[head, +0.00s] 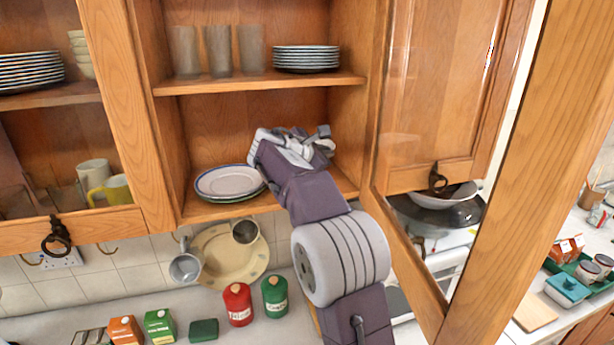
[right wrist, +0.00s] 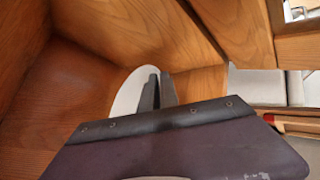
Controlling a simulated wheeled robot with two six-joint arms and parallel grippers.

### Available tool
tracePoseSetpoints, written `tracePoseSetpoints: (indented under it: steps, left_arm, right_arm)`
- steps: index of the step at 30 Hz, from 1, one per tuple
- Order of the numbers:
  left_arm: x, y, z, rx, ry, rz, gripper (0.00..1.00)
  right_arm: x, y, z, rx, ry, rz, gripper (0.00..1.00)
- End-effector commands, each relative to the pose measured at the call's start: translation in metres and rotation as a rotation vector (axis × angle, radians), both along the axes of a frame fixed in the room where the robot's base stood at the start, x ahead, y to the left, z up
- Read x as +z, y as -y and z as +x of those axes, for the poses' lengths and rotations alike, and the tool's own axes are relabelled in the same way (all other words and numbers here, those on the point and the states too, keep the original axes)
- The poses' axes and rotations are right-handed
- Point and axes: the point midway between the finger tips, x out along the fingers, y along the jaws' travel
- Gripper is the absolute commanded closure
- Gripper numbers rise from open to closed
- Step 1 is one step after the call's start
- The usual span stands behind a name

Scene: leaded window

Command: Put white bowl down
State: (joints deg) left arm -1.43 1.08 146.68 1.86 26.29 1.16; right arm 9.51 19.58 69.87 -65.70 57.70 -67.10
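My right gripper (head: 298,142) is inside the open middle cupboard, above its lower shelf and right of the plate stack. In the right wrist view its two dark fingers (right wrist: 159,90) stand close together. A smooth white rounded shape (right wrist: 123,95) shows beside and behind the left finger; it may be the white bowl, but the fingers hide part of it, and I cannot tell whether they grip it. A white bowl (head: 455,194) also shows through the cupboard door's glass, beside a dark pan. My left gripper is out of view.
White plates with blue rims (head: 228,182) lie on the lower shelf. Glasses (head: 218,51) and stacked plates (head: 305,58) fill the upper shelf. The open glazed door (head: 430,179) stands right of my arm. Red (head: 238,304) and green (head: 275,297) canisters stand on the counter below.

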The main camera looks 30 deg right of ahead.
Motion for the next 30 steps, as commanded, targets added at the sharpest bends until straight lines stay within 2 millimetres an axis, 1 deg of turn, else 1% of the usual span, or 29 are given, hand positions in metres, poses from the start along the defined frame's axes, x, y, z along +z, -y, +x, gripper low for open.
tracePoseSetpoints:
  steps: [5,9,12,20,23,24,25,26,30]
  left_arm:
    - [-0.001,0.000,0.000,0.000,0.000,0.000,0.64]
    - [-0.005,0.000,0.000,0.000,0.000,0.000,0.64]
    - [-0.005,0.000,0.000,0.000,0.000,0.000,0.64]
    - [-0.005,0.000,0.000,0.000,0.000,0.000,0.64]
    - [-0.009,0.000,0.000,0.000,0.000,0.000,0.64]
    - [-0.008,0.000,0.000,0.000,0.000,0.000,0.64]
    - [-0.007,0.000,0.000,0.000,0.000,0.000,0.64]
    - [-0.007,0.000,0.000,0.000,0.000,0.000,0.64]
    - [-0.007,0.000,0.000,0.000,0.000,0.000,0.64]
  right_arm:
    - [-0.008,0.000,0.000,0.000,0.004,-0.002,1.00]
    - [-0.034,0.000,0.000,0.001,0.000,-0.002,1.00]
    - [-0.045,0.000,0.000,0.001,0.003,-0.002,1.00]
    - [-0.047,0.000,0.000,0.000,0.006,-0.002,1.00]
    - [-0.050,0.000,0.000,0.001,0.005,-0.002,1.00]
    - [-0.050,0.000,0.000,0.000,0.003,-0.001,0.87]
    - [-0.050,0.000,0.000,0.000,0.003,-0.001,0.79]
    - [-0.050,0.000,0.000,0.000,0.003,-0.001,0.74]
    - [-0.050,0.000,0.000,0.001,0.002,-0.001,0.74]
